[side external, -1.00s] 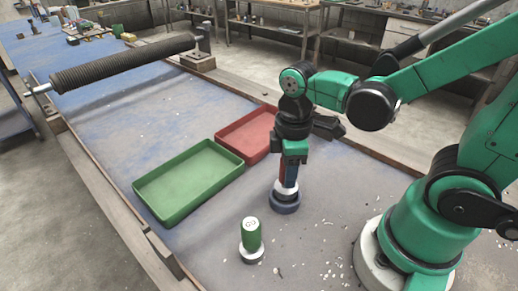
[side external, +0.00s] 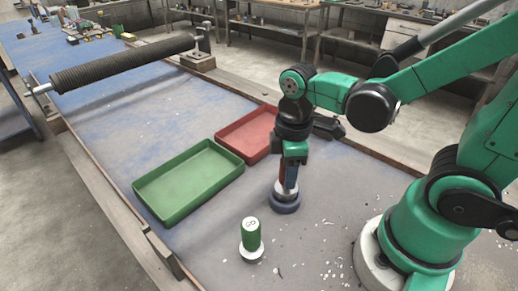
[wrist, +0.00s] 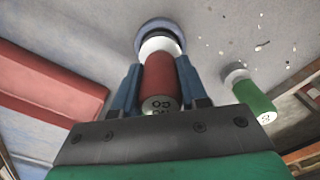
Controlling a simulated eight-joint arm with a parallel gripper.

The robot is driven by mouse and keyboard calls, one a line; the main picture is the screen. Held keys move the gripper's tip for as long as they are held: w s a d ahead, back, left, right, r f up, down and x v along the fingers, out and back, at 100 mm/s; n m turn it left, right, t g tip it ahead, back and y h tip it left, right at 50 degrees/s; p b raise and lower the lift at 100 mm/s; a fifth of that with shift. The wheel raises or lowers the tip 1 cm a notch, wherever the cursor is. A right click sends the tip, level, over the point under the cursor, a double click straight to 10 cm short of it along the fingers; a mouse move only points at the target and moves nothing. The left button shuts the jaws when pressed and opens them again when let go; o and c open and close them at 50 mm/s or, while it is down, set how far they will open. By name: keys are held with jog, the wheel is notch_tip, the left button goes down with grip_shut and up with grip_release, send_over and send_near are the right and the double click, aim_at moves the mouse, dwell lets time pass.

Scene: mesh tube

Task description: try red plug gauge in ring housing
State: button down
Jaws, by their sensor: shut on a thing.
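The red plug gauge (wrist: 160,75) is upright between the two blue fingers of my gripper (wrist: 160,88), which is shut on it. Numbers mark its near end in the wrist view. Its pale lower part (side external: 287,190) shows below my gripper (side external: 288,172) in the side external view. The ring housing (side external: 285,206), a dark blue-grey ring, stands on the bench directly below the gauge. It also shows behind the gauge in the wrist view (wrist: 160,25). The gauge's lower end meets the ring's top; how deep it sits in the bore is hidden.
A green plug gauge (side external: 250,233) stands on a white base nearer the camera. A green tray (side external: 176,213) and a red tray (side external: 224,148) lie to the left of my gripper. A mesh roller (side external: 120,66) lies far left. Pale scraps litter the bench at right.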

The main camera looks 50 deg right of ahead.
jog(key=shift+f, duration=1.35)
dwell(1.7)
dwell(0.5)
jog(key=shift+r, duration=3.5)
